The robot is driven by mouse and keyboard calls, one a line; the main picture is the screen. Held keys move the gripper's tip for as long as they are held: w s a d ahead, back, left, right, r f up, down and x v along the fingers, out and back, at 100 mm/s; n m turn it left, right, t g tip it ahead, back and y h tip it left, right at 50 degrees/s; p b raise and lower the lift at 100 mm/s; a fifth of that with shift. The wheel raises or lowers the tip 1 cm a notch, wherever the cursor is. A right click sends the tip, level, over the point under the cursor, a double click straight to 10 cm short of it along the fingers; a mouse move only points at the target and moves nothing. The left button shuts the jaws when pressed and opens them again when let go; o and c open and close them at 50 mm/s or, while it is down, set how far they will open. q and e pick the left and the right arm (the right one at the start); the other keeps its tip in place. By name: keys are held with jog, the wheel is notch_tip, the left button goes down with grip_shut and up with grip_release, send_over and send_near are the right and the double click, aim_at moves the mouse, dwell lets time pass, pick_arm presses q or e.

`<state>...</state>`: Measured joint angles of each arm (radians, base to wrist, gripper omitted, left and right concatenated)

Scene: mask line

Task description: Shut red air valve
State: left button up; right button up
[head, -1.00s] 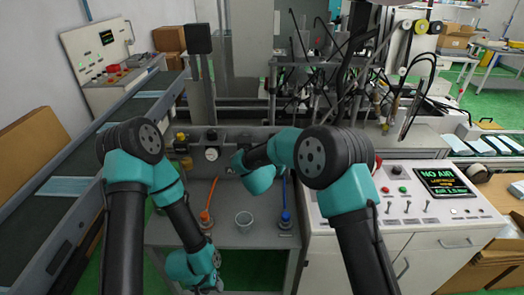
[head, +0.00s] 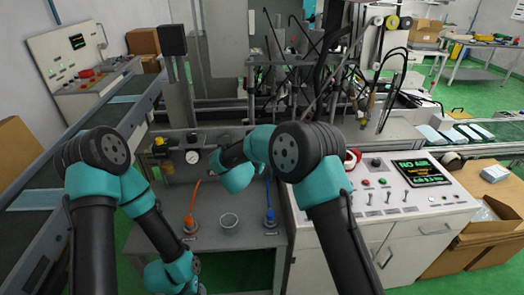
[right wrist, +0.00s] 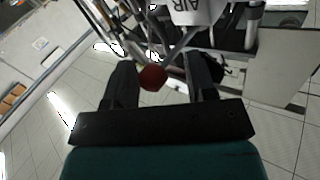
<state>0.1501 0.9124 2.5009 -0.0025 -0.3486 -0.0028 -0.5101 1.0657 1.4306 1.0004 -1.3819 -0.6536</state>
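A round red knob (right wrist: 152,78) shows in the right wrist view, on a thin lever below a white tag (right wrist: 197,10) reading "AIR". My right gripper (right wrist: 160,72) is open. Its two dark fingers stand to either side of the knob in the picture, with a gap on both sides; I cannot tell the depth. In the head view my right forearm points at the back panel of the grey bench (head: 245,258) and hides the knob. My left arm hangs low at the left of the bench; its gripper's fingers cannot be made out.
On the bench stand a clear cup (head: 229,221), an orange-hosed fitting (head: 190,224) and a blue-hosed fitting (head: 270,218). A pressure gauge (head: 192,157) is on the back panel. A control console (head: 390,190) at right has a screen (head: 419,171) reading "NO AIR".

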jog(key=shift+s+a, duration=0.1)
jog(key=v, duration=1.7)
jog(key=shift+c, duration=0.4)
jog(key=shift+c, duration=0.7)
jog(key=shift+w+d+f, duration=0.2)
jog(key=shift+w+d, duration=0.05)
jog(key=shift+w, duration=0.1)
jog(key=shift+c, duration=0.8)
jog(key=w+d+f+g+y, duration=0.1)
jog(key=w+d+f+y, duration=0.1)
jog(key=w+d+f+g+y, duration=0.1)
jog(key=w+d+f+y, duration=0.1)
jog(key=w, duration=0.1)
jog(key=w+d+f+g+y, duration=0.1)
jog(key=w+d+f+g, duration=0.1)
jog(key=w, duration=0.1)
jog(key=shift+n+y, duration=0.3)
jog(key=shift+y, duration=0.1)
grip_shut()
jog(key=w+d+f+g+y, duration=0.2)
jog(key=w+d+g+y, duration=0.1)
jog(key=d+y, duration=0.25)
jog(key=s+d+r+n+g+y, duration=0.2)
jog(key=s+d+r+y, duration=0.1)
jog(key=d+r+y, duration=0.8)
jog(key=shift+s+d+r+n+g+y, duration=0.15)
jog(key=shift+d+r+n+g+y, duration=0.3)
jog(key=shift+d, duration=0.7)
